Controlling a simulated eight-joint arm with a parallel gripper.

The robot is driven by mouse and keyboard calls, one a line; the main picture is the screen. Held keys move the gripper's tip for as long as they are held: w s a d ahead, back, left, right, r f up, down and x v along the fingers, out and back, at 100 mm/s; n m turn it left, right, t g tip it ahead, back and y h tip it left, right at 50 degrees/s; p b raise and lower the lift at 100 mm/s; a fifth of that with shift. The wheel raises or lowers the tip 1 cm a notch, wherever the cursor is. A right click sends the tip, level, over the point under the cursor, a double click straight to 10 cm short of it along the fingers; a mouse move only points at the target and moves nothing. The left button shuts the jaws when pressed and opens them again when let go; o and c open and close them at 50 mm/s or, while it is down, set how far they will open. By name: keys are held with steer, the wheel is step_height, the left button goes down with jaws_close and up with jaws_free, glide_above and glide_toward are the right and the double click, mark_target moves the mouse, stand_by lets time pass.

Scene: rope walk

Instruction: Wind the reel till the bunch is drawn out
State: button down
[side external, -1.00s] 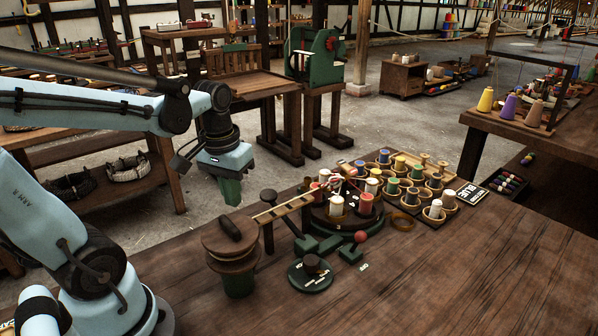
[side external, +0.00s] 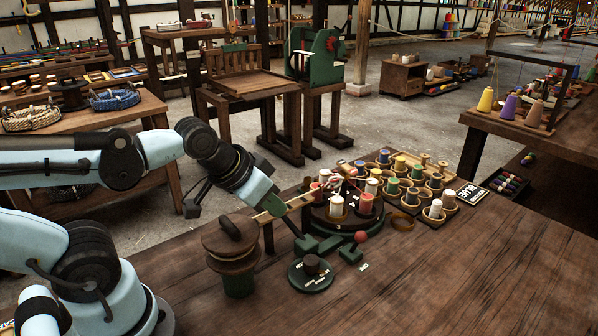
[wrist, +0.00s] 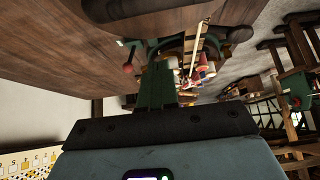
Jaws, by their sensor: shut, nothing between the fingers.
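The reel (side external: 230,245) is a brown wooden drum with a dark handle on its top and a green foot. It stands at the front left of the bench. My gripper (side external: 274,208) is shut and empty, tilted down beside the slotted wooden bar (side external: 262,217) between the reel and the turntable. In the wrist view, my gripper's green fingers (wrist: 158,86) are together. The green turntable (side external: 338,217) carries several spools. A pale strip, perhaps the bunch (side external: 302,199), runs from near my fingers toward the spools. I cannot tell whether my fingers touch it.
A red-knobbed lever (side external: 360,237) and a round dark dial (side external: 311,273) stand in front of the turntable. The bench's front right is clear.

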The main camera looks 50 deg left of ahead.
mark_target(229, 223)
steer(key=c, duration=1.7)
jaws_free()
steer(key=o, duration=0.3)
steer(key=shift+s+r+g, duration=0.1)
steer(key=shift+r+g, duration=0.2)
steer(key=shift+r, duration=0.05)
steer(key=o, duration=1.2)
steer(key=s+r+g, duration=0.2)
steer(key=r, duration=0.2)
steer(key=s+r+g, duration=0.2)
steer(key=s+r, duration=0.1)
steer(key=r, duration=0.1)
steer(key=s+a+r+g, duration=0.1)
steer(key=s+r+g, duration=0.1)
steer(key=s+r, duration=0.1)
steer(key=shift+r+g, duration=0.3)
steer(key=shift+r, duration=0.1)
steer(key=shift+o, duration=0.2)
step_height(229, 223, down, 12)
steer(key=c, duration=1.1)
